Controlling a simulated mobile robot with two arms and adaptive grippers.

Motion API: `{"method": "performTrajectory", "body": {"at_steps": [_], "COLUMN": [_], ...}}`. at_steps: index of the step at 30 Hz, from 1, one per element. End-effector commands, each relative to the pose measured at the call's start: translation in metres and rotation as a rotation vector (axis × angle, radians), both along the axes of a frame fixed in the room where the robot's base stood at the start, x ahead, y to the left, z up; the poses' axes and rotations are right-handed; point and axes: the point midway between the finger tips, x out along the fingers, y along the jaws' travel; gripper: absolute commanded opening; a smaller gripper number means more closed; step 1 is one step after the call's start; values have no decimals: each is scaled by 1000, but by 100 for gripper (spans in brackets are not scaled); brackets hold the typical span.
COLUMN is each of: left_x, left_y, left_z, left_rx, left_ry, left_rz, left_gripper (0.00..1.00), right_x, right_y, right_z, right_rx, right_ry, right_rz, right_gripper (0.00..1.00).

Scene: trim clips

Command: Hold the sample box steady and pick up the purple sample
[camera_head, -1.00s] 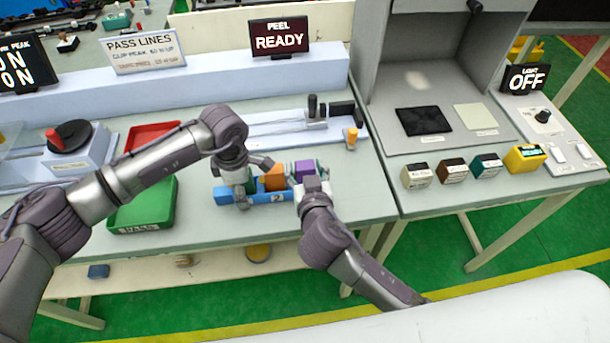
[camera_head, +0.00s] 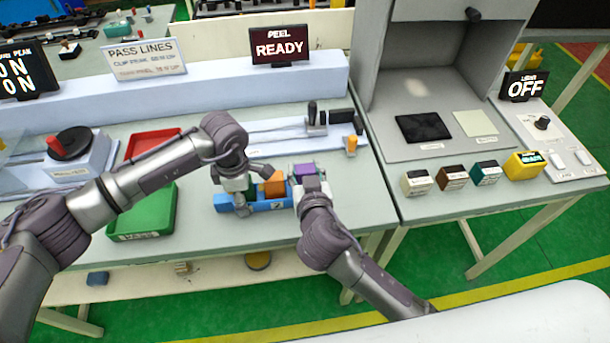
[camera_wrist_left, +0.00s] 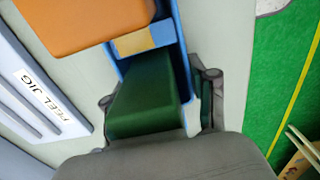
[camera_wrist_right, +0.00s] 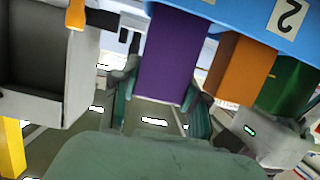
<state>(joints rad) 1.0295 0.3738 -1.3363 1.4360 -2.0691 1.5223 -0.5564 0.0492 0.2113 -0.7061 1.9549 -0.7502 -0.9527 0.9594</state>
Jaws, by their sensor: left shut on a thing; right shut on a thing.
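The blue sample box (camera_head: 262,205), marked 2, stands on the bench with a green sample (camera_wrist_left: 147,98), an orange sample (camera_head: 275,184) and a purple sample (camera_head: 303,169). My left gripper (camera_head: 238,192) is shut on the box at its green end, with a finger outside each long side in the left wrist view (camera_wrist_left: 155,100). My right gripper (camera_head: 311,180) is shut on the purple sample at the box's right end. In the right wrist view the purple sample (camera_wrist_right: 168,62) stands between the fingers and overlaps the box rim. I cannot tell whether its base is clear of the slot.
A green tray (camera_head: 146,218) and a red tray (camera_head: 150,143) lie left of the box. The peel jig (camera_head: 285,133) is behind it. On the right bench are several small coloured blocks (camera_head: 453,178) and a grey booth (camera_head: 430,80). Bench between box and booth is clear.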

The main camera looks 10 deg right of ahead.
Motion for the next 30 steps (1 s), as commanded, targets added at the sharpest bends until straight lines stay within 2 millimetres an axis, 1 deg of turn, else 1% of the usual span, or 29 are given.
{"method": "performTrajectory", "body": {"at_steps": [1, 6, 9, 12, 16, 23, 24, 28, 29, 30], "left_x": [0, 0, 0, 0, 0, 0, 0, 0, 0, 0], "left_y": [0, 0, 0, 0, 0, 0, 0, 0, 0, 0], "left_z": [0, 0, 0, 0, 0, 0, 0, 0, 0, 0], "left_rx": [0, 0, 0, 0, 0, 0, 0, 0, 0, 0], "left_ry": [-1, -1, -1, -1, -1, -1, -1, -1, 0, 0], "left_rz": [0, 0, 0, 0, 0, 0, 0, 0, 0, 0], "left_gripper": [22, 22, 22, 22, 22, 22, 61, 82, 87, 87], "right_x": [0, 1, 0, 0, 0, 0, 0, 0, 0, 0], "right_y": [1, 1, 0, 0, 0, 0, 0, 0, 0, 0], "right_z": [12, 48, 65, 78, 85, 86, 86, 86, 86, 86], "right_rx": [8, 9, 7, 4, 1, 0, 0, 0, 0, 0], "right_ry": [-5, -6, -5, -4, -2, -1, -1, -1, -1, -1], "right_rz": [1, 0, 1, 1, 1, 1, 1, 1, 1, 1], "right_gripper": [10, 10, 10, 10, 10, 10, 10, 10, 10, 10]}}
